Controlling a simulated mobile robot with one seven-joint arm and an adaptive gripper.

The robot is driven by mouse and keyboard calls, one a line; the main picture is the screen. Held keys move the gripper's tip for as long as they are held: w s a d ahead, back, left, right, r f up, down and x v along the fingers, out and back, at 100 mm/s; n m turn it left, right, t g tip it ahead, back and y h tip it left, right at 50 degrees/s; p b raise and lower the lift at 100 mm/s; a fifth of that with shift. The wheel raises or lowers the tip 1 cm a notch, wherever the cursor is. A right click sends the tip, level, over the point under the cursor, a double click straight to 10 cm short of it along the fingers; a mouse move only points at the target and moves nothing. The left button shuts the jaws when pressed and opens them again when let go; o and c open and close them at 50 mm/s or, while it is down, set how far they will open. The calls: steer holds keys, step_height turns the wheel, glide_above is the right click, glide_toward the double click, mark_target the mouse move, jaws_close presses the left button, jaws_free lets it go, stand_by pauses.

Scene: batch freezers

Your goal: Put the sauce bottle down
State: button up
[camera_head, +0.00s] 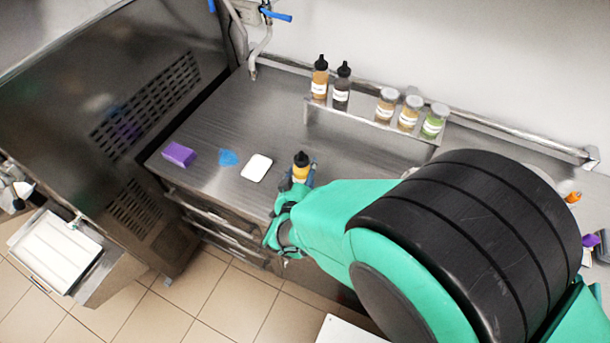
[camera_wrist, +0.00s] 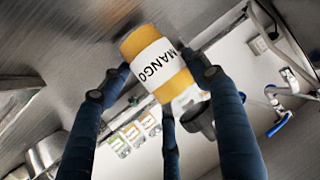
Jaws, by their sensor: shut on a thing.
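The sauce bottle (camera_head: 301,168) is yellow-orange with a black cap and looks upright over the front part of the steel counter. My gripper (camera_head: 298,181) is around it, seen from behind, with my green arm reaching in from the right. In the wrist view the bottle (camera_wrist: 157,66) carries a white MANGO label and sits between the dark blue fingers of my gripper (camera_wrist: 158,78), which is shut on it. Its black cap (camera_wrist: 201,121) points down in that picture. I cannot tell whether its base touches the counter (camera_head: 215,125).
A white rectangular piece (camera_head: 257,168), a blue patch (camera_head: 228,158) and a purple block (camera_head: 179,154) lie left of the bottle. A rear shelf (camera_head: 370,124) holds two dark-capped bottles (camera_head: 331,85) and several jars (camera_head: 409,113). Bare counter lies between shelf and bottle.

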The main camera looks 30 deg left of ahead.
steer(key=shift+f, duration=0.2)
steer(key=shift+f, duration=0.2)
steer(key=o, duration=1.4)
steer(key=shift+r, duration=0.15)
steer(key=shift+r, duration=0.1)
steer(key=p+v, duration=0.2)
steer(key=v, duration=1)
